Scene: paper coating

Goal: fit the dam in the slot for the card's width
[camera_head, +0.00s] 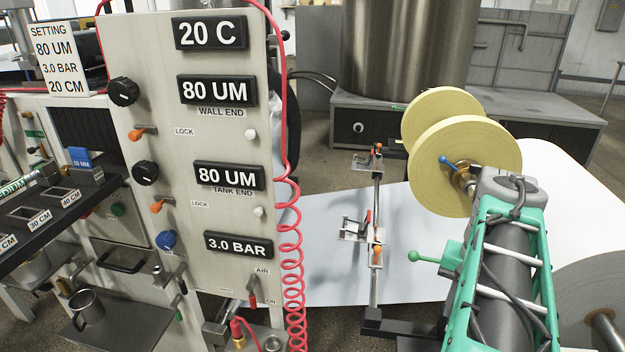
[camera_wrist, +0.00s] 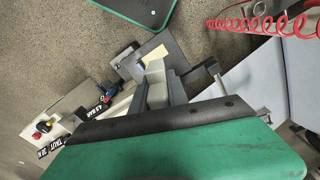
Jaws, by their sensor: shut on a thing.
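The setting card (camera_head: 68,60) at the top left of the head view reads 80 UM, 3.0 BAR and 20 CM. A dark slotted bar (camera_head: 62,213) at the left edge has openings labelled 30 CM and 40 CM. A third label (camera_head: 8,243) is cut off so that only CM reads clearly. In the wrist view my gripper (camera_wrist: 160,88) is shut on a pale grey piece (camera_wrist: 156,93), apparently the dam. Its shape is mostly hidden by the fingers and the gripper's body. It is clear of the slotted bar. My gripper is outside the head view.
The control panel (camera_head: 214,140) with knobs stands beside the slotted bar. A red coiled hose (camera_head: 293,240) hangs at its right edge. White paper (camera_head: 330,235) spreads behind my arm.

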